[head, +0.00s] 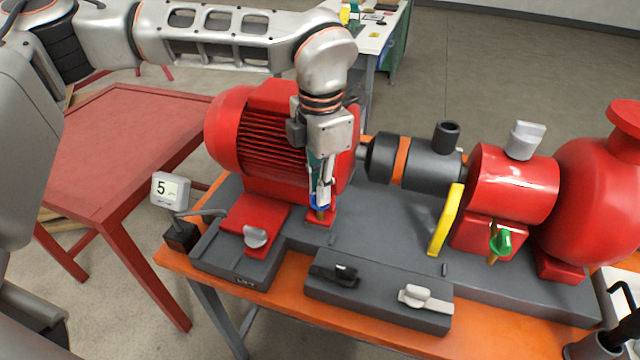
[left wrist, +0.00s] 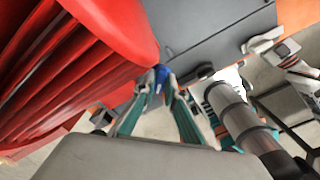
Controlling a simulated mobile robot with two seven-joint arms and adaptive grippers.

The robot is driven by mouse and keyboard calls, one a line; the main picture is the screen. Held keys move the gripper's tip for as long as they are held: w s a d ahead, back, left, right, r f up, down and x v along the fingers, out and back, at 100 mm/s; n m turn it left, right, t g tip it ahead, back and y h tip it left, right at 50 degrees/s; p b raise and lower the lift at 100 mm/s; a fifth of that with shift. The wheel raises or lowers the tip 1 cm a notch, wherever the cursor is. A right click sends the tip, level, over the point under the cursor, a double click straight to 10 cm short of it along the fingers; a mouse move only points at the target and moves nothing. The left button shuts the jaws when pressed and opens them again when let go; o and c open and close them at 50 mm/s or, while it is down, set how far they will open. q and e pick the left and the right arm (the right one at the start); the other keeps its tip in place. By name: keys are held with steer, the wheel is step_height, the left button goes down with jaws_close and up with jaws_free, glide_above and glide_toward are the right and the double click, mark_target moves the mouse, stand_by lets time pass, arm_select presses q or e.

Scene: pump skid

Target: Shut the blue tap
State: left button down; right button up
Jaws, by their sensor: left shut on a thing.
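The blue tap (head: 316,206) sits low beside the red motor (head: 262,140), on a small brass-coloured stem above a red foot on the grey skid. My left gripper (head: 321,198) reaches down onto it from above, its fingers shut on the blue handle. In the left wrist view the blue tap (left wrist: 161,74) shows between the tips of my left gripper (left wrist: 160,86), right against the red motor (left wrist: 75,60). The fingers hide most of the handle, so its turn angle cannot be told.
A green tap (head: 501,242) sits under the red pump housing (head: 513,184). A yellow lever (head: 446,220) stands before the coupling. Grey and black handles (head: 424,299) lie on the front block. A small display (head: 171,190) reads 5. A red table (head: 120,140) stands left.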

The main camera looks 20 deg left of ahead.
arm_select(q)
steer(key=m, duration=0.3)
steer(key=shift+w+r+m+p, duration=0.1)
steer(key=shift+m+p, duration=0.3)
steer(key=m+p, duration=0.1)
steer(key=m, duration=0.2)
steer(key=shift+m, duration=1.3)
arm_select(e)
steer(key=shift+s+d+r+h, duration=0.2)
steer(key=shift+d+r+h, duration=0.1)
steer(key=shift+d+r, duration=0.3)
steer(key=shift+a, duration=0.2)
arm_select(q)
steer(key=c, duration=2.1)
jaws_free()
arm_select(e)
steer(key=shift+s, duration=0.15)
